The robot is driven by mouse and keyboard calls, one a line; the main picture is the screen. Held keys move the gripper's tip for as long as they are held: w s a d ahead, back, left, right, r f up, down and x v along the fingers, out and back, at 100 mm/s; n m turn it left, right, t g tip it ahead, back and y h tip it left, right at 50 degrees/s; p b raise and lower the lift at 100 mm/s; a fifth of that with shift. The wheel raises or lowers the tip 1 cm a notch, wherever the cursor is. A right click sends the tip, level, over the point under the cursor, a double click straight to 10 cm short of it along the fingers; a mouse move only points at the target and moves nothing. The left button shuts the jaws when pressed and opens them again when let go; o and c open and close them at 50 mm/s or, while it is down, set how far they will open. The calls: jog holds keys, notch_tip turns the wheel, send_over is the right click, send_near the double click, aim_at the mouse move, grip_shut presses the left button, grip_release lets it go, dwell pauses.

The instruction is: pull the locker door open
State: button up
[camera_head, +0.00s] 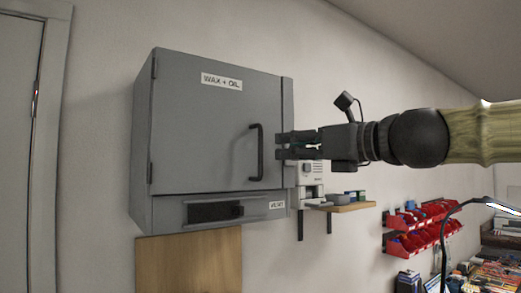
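The grey locker door (200,135) is shut on a grey wall locker in the head view. It carries a "WAX + OIL" label (221,82) near its top. Its hinges show along the left edge. A dark vertical bar handle (260,153) sits near the door's right edge. My gripper (279,146) reaches in from the right, its fingers pointing left at about the handle's mid-height. The two fingers show one above the other with a gap between them. The fingertips appear just right of the handle, not around it. The depth between them is hard to judge.
Below the door is a panel with a dark slot (214,212). A small wooden shelf (345,207) with boxes is right of the locker, below my gripper. Red bins (408,243) and a lamp arm (442,245) stand lower right. A door frame (45,130) is at far left.

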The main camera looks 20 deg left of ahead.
aim_at(262, 150)
jog(key=p+x, duration=0.2)
jog(key=x, duration=0.7)
jog(key=shift+a, duration=0.1)
jog(key=shift+c, duration=0.5)
grip_shut()
